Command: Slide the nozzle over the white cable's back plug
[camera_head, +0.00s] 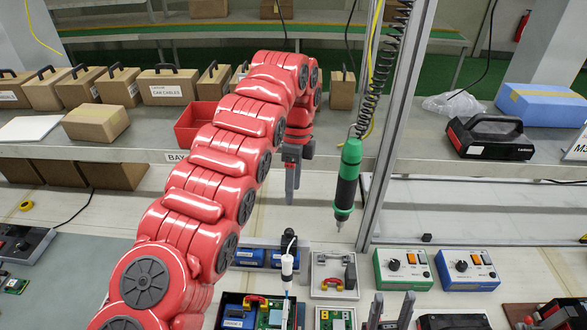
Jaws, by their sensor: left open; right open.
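A green and black power screwdriver (347,180) hangs on a coiled cord beside a metal post (390,130). A dark box with a circuit board (270,314), a white tray (335,291) and green (403,283) and blue (467,283) control boxes crowd the bench front. A red bin (192,127) sits behind.

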